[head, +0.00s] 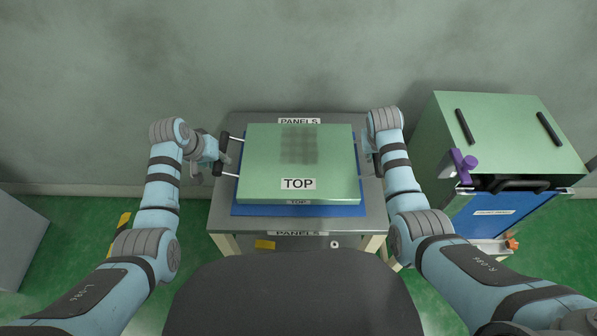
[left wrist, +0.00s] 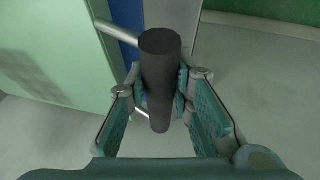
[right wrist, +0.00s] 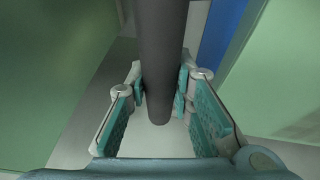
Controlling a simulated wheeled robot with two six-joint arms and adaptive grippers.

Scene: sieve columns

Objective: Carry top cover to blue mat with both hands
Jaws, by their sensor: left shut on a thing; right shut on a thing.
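The top cover (head: 262,160) is a flat green slab labelled TOP. It lies level over the blue mat (head: 300,210), whose edge shows at the front and sides. I cannot tell whether it touches the mat. My left gripper (head: 218,156) is shut on the cover's left dark handle bar, which shows in the left wrist view (left wrist: 160,75). My right gripper (head: 373,155) is shut on the right handle bar, seen in the right wrist view (right wrist: 160,60) and mostly hidden by the arm in the head view.
A grey table (head: 222,212) marked PANELS carries the mat. A green cabinet (head: 500,135) with black handles, a purple clamp (head: 462,165) and a blue front (head: 490,218) stands at the right. A grey box (head: 15,240) is at the far left.

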